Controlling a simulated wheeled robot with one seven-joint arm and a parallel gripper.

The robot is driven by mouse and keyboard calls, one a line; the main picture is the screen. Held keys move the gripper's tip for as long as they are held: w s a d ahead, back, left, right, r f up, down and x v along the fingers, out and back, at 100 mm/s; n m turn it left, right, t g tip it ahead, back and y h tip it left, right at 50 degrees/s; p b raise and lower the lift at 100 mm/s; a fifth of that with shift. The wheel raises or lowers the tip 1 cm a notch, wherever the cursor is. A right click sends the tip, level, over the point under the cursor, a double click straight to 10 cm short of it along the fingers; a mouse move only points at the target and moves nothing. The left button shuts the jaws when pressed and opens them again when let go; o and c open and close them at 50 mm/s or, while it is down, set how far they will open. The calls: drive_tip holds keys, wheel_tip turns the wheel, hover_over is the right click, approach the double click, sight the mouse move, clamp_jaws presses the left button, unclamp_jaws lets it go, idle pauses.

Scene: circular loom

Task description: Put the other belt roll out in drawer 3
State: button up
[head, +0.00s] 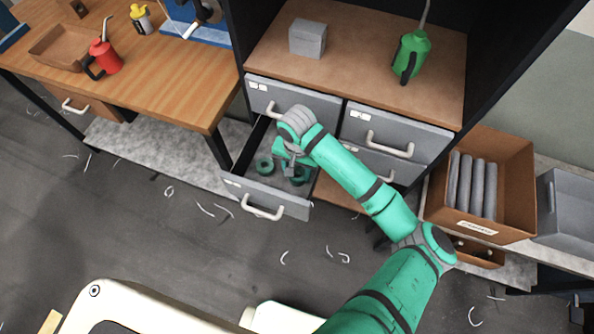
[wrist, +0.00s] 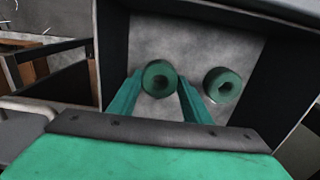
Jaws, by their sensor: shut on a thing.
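A grey drawer (head: 240,188) at the lower left of the cabinet is pulled open. In the wrist view, its bare floor (wrist: 200,47) holds two dark green belt rolls with round holes. My gripper (head: 287,163) reaches down into the drawer. In the wrist view, my gripper's green fingers (wrist: 160,90) are shut on one belt roll (wrist: 159,68), one finger on each side. The other belt roll (wrist: 222,85) lies to the right, apart from the fingers. I cannot tell whether the held roll touches the drawer floor. No drawer number is readable.
Closed drawers (head: 395,130) stand right of the open one. A grey box (head: 307,38) and green oil can (head: 412,55) sit on the cabinet shelf. A wooden bench (head: 170,75) is at left; a box of grey rolls (head: 510,210) at right. Pale scraps litter the floor.

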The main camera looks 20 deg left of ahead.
sight(297, 175)
drive_tip(key=shift+f, duration=0.15)
drive_tip(key=o, duration=1.1)
wheel_tip(297, 175, up, 12)
drive_tip(key=shift+r, duration=0.2)
